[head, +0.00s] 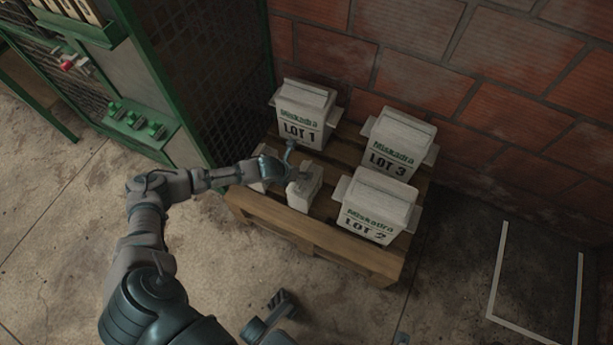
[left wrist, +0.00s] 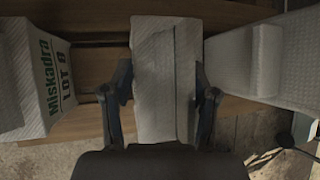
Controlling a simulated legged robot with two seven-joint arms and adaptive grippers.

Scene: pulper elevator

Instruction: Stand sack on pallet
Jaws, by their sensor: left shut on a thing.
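My left gripper (head: 292,168) reaches in over the near left part of the wooden pallet (head: 290,224). It is shut on a white sack (head: 304,190), which is partly hidden behind the gripper and wrist. In the left wrist view the held sack (left wrist: 165,75) sits between the two fingers (left wrist: 160,100), and its plain pale side shows. I cannot tell whether its base touches the boards. Three printed sacks stand upright on the pallet: LOT 1 (head: 302,112), LOT 3 (head: 395,142) and LOT 2 (head: 376,207). My right gripper (head: 280,305) is low at the bottom edge; its opening is unclear.
A green machine with mesh panels (head: 215,80) stands close to the pallet's left side. A brick wall (head: 430,50) is behind the pallet. A white outline (head: 497,270) marks the dark floor at right. Bare concrete (head: 60,220) lies at left.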

